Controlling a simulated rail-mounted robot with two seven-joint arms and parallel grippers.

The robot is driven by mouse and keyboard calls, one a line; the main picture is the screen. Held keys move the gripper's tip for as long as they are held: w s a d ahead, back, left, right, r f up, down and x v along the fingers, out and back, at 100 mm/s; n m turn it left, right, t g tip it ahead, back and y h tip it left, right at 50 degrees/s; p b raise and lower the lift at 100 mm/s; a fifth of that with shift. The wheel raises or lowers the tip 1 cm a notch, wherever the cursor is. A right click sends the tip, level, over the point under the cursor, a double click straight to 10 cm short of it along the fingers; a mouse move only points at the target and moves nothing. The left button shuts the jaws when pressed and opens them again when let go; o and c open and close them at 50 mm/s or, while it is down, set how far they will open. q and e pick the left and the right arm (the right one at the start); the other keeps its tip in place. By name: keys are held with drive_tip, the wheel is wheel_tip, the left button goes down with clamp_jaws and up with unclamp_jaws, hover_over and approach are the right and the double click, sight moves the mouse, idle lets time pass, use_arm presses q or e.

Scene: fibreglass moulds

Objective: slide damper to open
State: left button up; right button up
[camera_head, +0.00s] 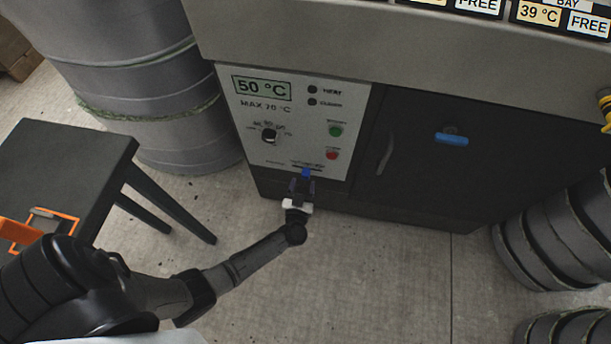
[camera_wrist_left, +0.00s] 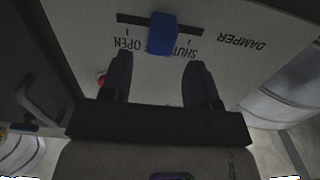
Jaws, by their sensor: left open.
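The damper slider is a blue knob (camera_head: 306,173) low on the white control panel (camera_head: 252,137). In the left wrist view the blue knob (camera_wrist_left: 162,34) sits about midway along a dark horizontal slot. That view shows the panel upside down, with "OPEN" left of the knob, "SHUT" partly behind it and "DAMPER" at the right. My left gripper (camera_head: 302,185) is open, just below the knob in the head view. Its fingers (camera_wrist_left: 159,65) stand apart on either side of the knob's line, with the tips short of it. Contact is not visible. My right gripper is out of view.
A black table (camera_head: 70,165) with an orange item stands at left. Grey drums (camera_head: 125,75) stand behind it, and dark round moulds (camera_head: 560,235) stand at right. The floor in front is clear.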

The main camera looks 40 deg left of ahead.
sight(305, 177)
use_arm(q)
drive_tip(key=shift+b+x, duration=0.75)
drive_tip(key=shift+x, duration=1.6)
drive_tip(key=shift+c, duration=0.4)
clamp_jaws()
